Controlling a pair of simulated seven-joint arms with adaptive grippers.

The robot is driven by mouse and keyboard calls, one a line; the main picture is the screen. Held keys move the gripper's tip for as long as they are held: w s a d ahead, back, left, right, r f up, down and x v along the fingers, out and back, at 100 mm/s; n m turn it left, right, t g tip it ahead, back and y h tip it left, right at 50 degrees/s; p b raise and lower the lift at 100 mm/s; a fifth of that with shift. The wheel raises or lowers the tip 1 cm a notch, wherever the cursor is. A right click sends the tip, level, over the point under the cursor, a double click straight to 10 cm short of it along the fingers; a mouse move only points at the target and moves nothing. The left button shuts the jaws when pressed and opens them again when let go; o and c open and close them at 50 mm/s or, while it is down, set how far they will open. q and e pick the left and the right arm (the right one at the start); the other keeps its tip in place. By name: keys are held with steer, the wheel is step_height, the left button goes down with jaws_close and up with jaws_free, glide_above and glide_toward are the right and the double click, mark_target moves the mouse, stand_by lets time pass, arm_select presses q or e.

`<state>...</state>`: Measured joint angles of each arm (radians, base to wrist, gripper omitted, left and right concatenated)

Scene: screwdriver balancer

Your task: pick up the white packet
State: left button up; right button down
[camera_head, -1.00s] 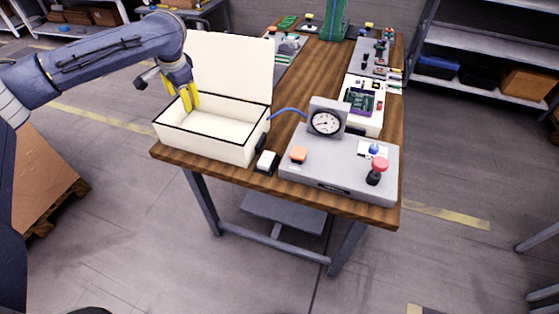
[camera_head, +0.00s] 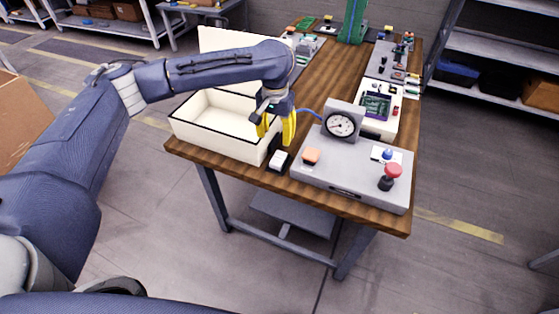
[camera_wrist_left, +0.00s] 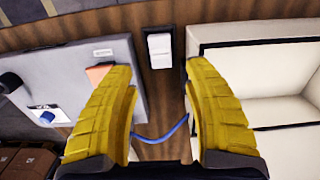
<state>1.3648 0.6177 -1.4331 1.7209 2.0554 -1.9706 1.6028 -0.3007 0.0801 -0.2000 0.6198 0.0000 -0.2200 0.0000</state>
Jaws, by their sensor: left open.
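I see no clear white packet. The nearest match is a small white block (camera_head: 279,157) on a dark base at the table's front edge, between the open cream box and the grey gauge unit. It looks rather like a switch, and shows in the left wrist view (camera_wrist_left: 160,48) between and beyond the fingertips. My left gripper (camera_head: 275,138) has yellow fingers, is open and empty, and hangs above the table just behind the white block, at the box's right side. My right gripper is not in view.
The open cream box (camera_head: 210,140) stands left, its lid raised and its visible interior empty. The grey unit (camera_head: 345,177) with a gauge (camera_head: 341,124), orange button and red knob stands right. A blue cable (camera_wrist_left: 165,135) runs between them. More devices stand farther back.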

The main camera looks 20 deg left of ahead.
mark_target(276, 162)
arm_select(q)
steer(key=shift+f, duration=6.55)
steer(key=c, duration=0.9)
